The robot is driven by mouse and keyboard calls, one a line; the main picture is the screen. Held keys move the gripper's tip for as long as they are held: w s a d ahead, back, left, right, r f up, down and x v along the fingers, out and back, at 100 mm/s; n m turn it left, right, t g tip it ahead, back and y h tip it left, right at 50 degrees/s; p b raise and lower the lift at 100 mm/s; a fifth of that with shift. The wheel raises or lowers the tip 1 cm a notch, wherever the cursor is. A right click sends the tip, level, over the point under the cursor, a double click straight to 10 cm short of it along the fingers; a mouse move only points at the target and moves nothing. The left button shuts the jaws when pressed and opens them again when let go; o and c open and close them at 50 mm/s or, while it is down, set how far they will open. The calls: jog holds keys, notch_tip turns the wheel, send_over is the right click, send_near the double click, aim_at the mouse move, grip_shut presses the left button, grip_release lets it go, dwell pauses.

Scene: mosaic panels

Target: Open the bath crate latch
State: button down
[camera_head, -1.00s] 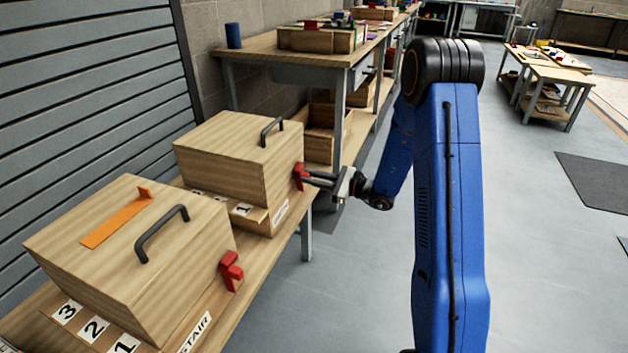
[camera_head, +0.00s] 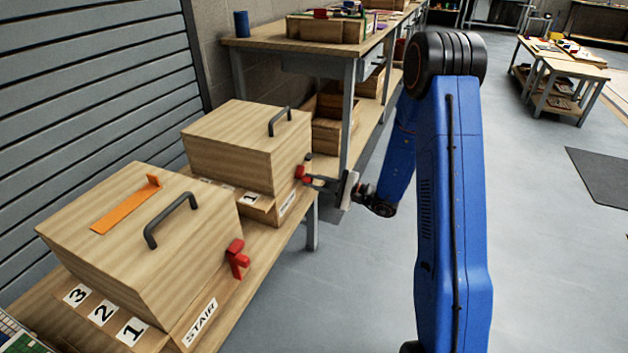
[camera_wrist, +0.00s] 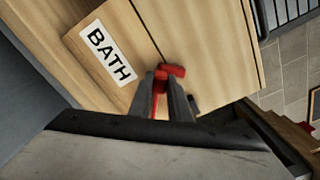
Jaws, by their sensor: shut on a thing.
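The bath crate (camera_head: 230,152) is the farther wooden box on the bench, with a dark handle on its lid. Its BATH label (camera_wrist: 110,54) shows in the wrist view. Its red latch (camera_head: 301,173) is on the right side at the lid seam. The latch also shows in the wrist view (camera_wrist: 174,70), its red head at the fingertips and some red between the fingers. My gripper (camera_head: 314,181) is shut on the latch from the right; it fills the lower wrist view (camera_wrist: 165,96). The fingers hide part of the latch. The lid is down.
A nearer crate labelled STAIR (camera_head: 130,255) has its own red latch (camera_head: 237,259), a dark handle and an orange strip on its lid. A workbench (camera_head: 300,60) stands behind the bath crate. The floor to the right is open.

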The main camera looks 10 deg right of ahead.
dwell(0.4)
jog(key=c, duration=1.6)
grip_release()
jog(key=shift+c, duration=0.2)
jog(key=shift+s+d, duration=0.1)
jog(key=v, duration=1.7)
jog(key=shift+s+d, duration=0.1)
